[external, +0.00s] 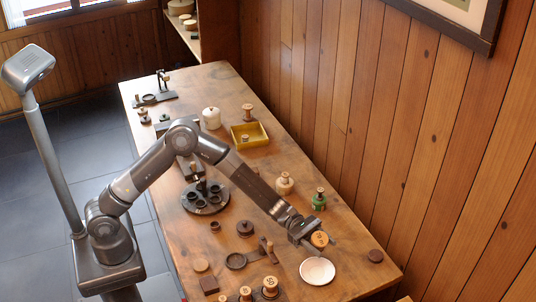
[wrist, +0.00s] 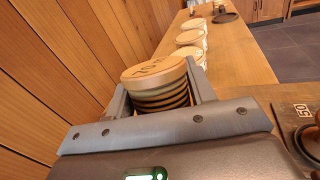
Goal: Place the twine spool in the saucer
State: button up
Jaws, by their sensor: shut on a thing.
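My gripper (external: 314,243) is shut on the twine spool (external: 320,239), a spool with a pale wooden end disc. In the wrist view the spool (wrist: 158,85) sits between the two fingers (wrist: 160,98), its marked disc facing up and dark and tan bands below. The white saucer (external: 317,272) lies on the table just below the gripper in the external picture and looks empty. The spool appears held above the table, behind the saucer; the exact gap cannot be told. I cannot make out the saucer with certainty in the wrist view.
A green spool (external: 319,199) and a cream one (external: 284,183) stand behind the gripper. A dark round disc (external: 375,256) lies right of the saucer. Several wooden spools (external: 270,287) stand at the near edge. A yellow tray (external: 262,132) is farther back. A plank wall borders the right.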

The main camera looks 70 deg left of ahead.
notch_tip(320, 180, down, 9)
jog(key=shift+f, duration=0.1)
dwell(0.3)
jog(key=shift+f, duration=0.15)
jog(key=o, duration=1.1)
